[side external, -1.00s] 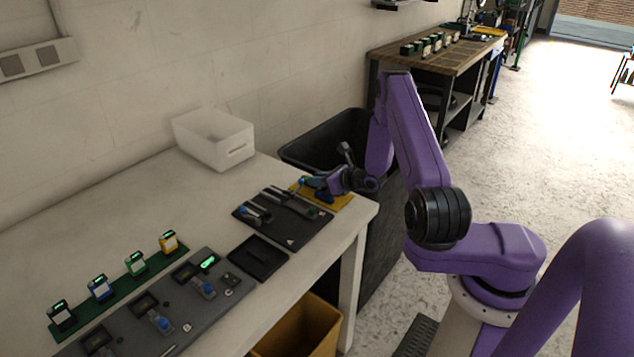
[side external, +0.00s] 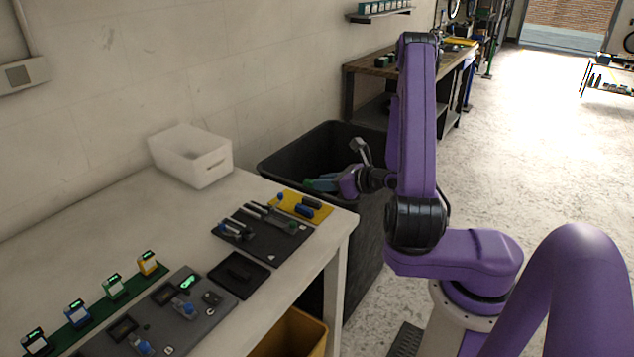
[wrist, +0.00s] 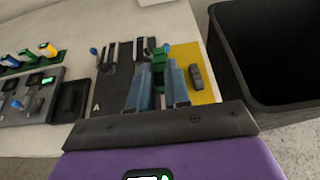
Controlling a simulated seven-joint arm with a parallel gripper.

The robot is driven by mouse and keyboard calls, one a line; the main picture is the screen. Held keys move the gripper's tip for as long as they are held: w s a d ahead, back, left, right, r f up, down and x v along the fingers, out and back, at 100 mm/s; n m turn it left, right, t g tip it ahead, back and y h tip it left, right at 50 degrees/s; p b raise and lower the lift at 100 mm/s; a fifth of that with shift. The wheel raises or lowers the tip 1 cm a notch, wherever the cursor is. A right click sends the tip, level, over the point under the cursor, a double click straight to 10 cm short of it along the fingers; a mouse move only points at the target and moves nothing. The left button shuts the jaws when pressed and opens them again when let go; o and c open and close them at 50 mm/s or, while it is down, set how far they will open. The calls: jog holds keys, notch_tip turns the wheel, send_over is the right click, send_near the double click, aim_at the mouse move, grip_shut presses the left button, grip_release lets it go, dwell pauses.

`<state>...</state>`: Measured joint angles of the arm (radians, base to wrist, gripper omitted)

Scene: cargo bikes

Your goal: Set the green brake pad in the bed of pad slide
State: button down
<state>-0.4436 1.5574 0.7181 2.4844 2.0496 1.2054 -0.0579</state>
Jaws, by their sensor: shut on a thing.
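My gripper (side external: 318,184) has blue fingers and is raised above the yellow tray, in front of the black bin. It is shut on the green brake pad (side external: 308,183), which shows at the fingertips in the wrist view (wrist: 160,57). The pad slide is on a black board (side external: 264,240) with metal rails and a blue knob, left of the yellow tray. The gripper is apart from the board. In the wrist view the fingers cover part of the board, so the bed is not clear.
A small black tray (side external: 240,275), a grey panel (side external: 165,318) and a green strip with several coloured units stand left. A white bin (side external: 192,160) is behind; a black bin (side external: 285,160) stands beyond the table end.

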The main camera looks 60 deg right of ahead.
send_over(287, 225)
notch_tip(287, 225, down, 5)
jog(key=shift+r, duration=0.15)
jog(key=shift+f, duration=2.1)
jog(key=shift+d+f, duration=0.1)
jog(key=shift+f, duration=0.7)
jog(key=c, duration=1)
grip_release()
jog(key=shift+s, duration=0.1)
